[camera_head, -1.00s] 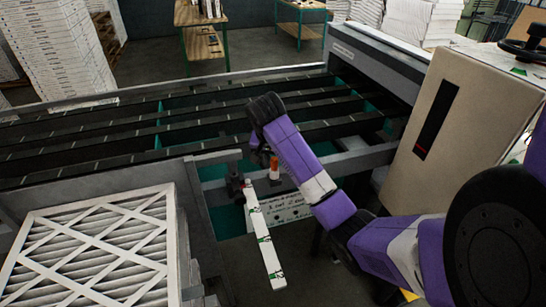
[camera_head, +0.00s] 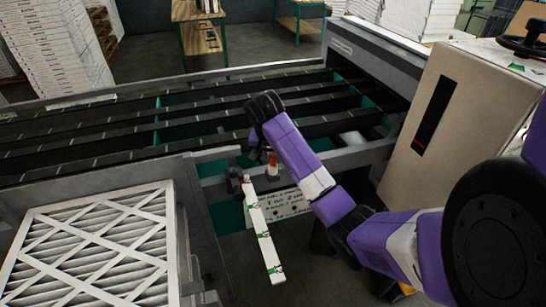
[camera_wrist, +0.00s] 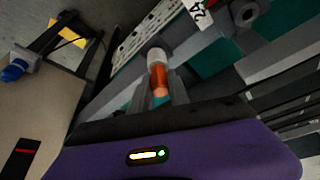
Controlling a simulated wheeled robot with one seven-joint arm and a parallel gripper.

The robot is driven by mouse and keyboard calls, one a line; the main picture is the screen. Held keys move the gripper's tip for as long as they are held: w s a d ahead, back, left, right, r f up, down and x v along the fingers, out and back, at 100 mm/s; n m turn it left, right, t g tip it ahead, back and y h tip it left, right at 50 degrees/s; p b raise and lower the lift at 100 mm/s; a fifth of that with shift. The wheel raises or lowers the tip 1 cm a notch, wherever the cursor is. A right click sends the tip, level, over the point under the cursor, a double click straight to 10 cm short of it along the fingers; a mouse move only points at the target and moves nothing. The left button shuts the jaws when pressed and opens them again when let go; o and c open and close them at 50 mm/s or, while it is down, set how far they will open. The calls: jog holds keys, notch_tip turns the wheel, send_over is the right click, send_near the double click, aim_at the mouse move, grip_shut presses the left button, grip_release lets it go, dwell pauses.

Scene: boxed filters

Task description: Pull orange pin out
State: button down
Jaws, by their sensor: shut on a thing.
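The orange pin (camera_head: 273,158) shows in the head view at the front rail of the conveyor frame, above a grey collar. In the wrist view the orange pin (camera_wrist: 158,80) lies between my two fingers, with a pale round collar at its far end. My gripper (camera_wrist: 160,92) is shut on the pin. In the head view my purple wrist (camera_head: 262,112) hides part of the conveyor, and my fingers are hard to make out there. I cannot tell how far the pin sits in its hole.
A white strip with green marks (camera_head: 263,232) hangs left of the pin. A plate with holes (camera_head: 284,202) is below it. A boxed filter (camera_head: 95,250) stands at the lower left. A beige control box (camera_head: 455,125) is close on the right. Dark conveyor rails (camera_head: 170,125) run behind.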

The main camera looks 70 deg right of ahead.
aim_at(273, 154)
jog(key=shift+r+p, duration=1.05)
jog(key=shift+r+p, duration=0.35)
jog(key=shift+r, duration=0.55)
jog(key=shift+r, duration=0.3)
jog(key=shift+r, duration=0.85)
jog(key=shift+r, duration=0.1)
